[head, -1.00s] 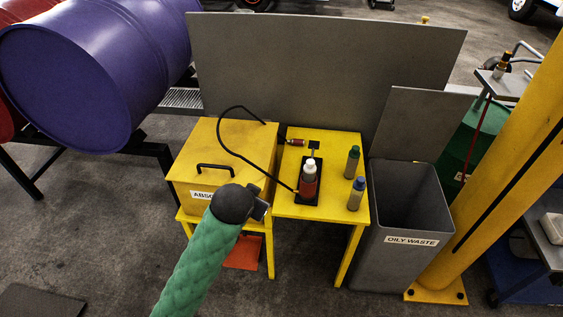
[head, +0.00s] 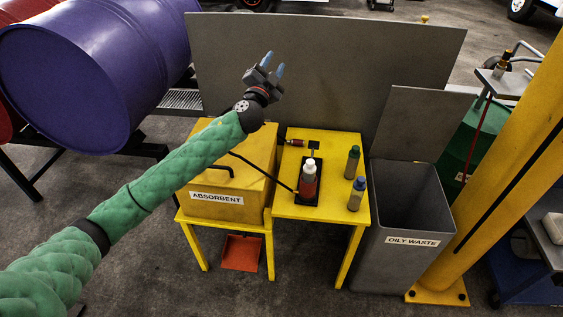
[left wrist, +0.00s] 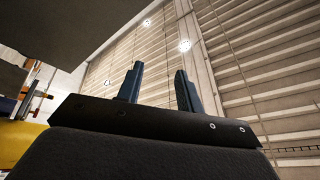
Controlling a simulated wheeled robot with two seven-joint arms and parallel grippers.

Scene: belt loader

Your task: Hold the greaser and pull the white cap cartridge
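The greaser stands on the yellow table in a black holder (head: 318,192), with a red body (head: 308,186) and a white cap cartridge (head: 309,166) at its top. A black hose runs from it to the left, partly hidden by my arm. My left gripper (head: 273,62) is raised above the absorbent box, up and left of the greaser, pointing upward. Its two fingers stand apart and empty, as the left wrist view (left wrist: 158,85) also shows. My right gripper is not in view.
A green-capped bottle (head: 353,160) and a blue-capped bottle (head: 357,192) stand right of the greaser. The yellow absorbent box (head: 200,185) is left, the oily waste bin (head: 405,250) right. A grey panel (head: 330,70) rises behind the yellow table (head: 330,212).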

